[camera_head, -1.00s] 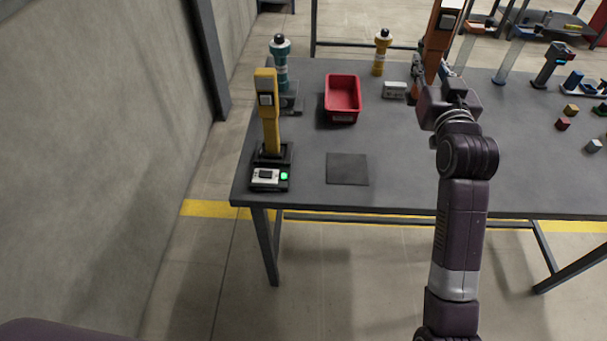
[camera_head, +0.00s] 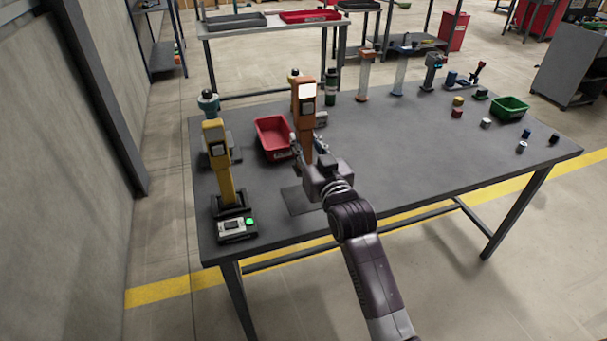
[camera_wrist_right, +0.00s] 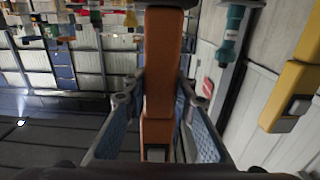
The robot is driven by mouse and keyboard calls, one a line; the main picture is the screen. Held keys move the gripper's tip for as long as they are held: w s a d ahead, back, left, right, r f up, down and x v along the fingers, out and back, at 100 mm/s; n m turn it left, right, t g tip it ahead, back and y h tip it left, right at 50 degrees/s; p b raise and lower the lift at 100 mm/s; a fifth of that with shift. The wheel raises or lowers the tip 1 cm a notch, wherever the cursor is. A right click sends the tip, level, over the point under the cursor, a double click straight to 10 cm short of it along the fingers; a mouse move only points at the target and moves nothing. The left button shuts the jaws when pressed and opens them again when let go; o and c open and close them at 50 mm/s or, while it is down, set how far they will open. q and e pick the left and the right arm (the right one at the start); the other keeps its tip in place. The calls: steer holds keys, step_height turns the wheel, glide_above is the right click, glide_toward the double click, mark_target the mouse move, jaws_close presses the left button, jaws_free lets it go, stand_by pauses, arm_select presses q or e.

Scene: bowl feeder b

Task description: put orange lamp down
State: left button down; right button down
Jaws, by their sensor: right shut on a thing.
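The orange lamp (camera_head: 304,120) is a tall upright post with a bright white panel near its top. My right gripper (camera_head: 308,148) is shut on its middle. In the right wrist view the orange lamp (camera_wrist_right: 163,60) stands between the two blue-padded fingers (camera_wrist_right: 160,115). The lamp is over the table, just right of the red bin and behind the dark square mat (camera_head: 297,202). Its foot is hidden by my gripper, so I cannot tell whether it touches the table. My left gripper is not in view.
The yellow lamp (camera_head: 218,160) stands at the left, behind a small box with a green light (camera_head: 236,229). A red bin (camera_head: 272,136) and a teal-topped post (camera_head: 208,103) are nearby.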

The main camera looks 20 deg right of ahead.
step_height(320, 180, down, 9)
steer(key=shift+f, duration=0.1)
stand_by(0.3)
steer(key=shift+a+f, duration=0.1)
steer(key=c, duration=1.6)
jaws_free()
steer(key=shift+f, duration=0.1)
steer(key=shift+r, duration=0.2)
steer(key=s, duration=1.2)
steer(key=shift+d+b, duration=0.2)
steer(key=shift+b, duration=0.25)
